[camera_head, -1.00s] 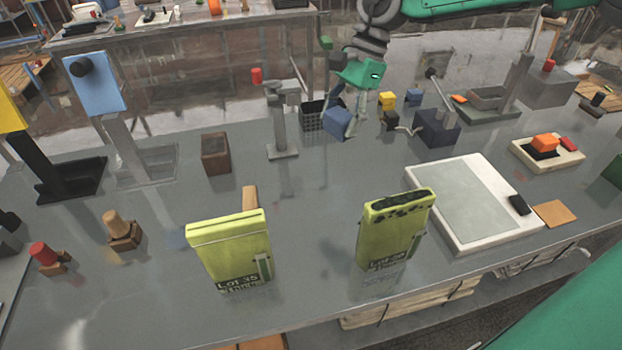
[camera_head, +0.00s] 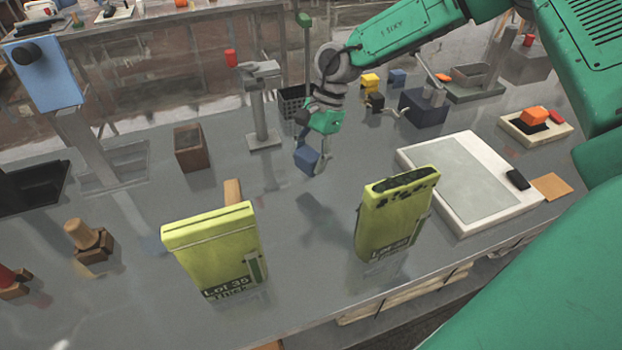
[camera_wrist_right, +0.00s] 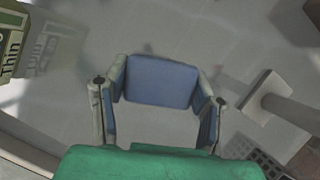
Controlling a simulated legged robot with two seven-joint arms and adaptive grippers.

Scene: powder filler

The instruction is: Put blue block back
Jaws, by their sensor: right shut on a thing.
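My right gripper (camera_head: 310,158) is shut on the blue block (camera_head: 306,157) and holds it above the grey table, with a shadow below and to the right. In the right wrist view the blue block (camera_wrist_right: 161,82) sits between the two fingers (camera_wrist_right: 158,100). A smaller blue block (camera_head: 397,77) sits farther back on the table, beside a yellow block (camera_head: 370,83). My left gripper is not in view.
Two yellow-green Lot 35 packs (camera_head: 213,250) (camera_head: 395,215) stand at the front. A post stand (camera_head: 262,110) and a black basket (camera_head: 293,101) are behind the held block. A white flat device (camera_head: 470,185) lies to the right. Open table surrounds the shadow.

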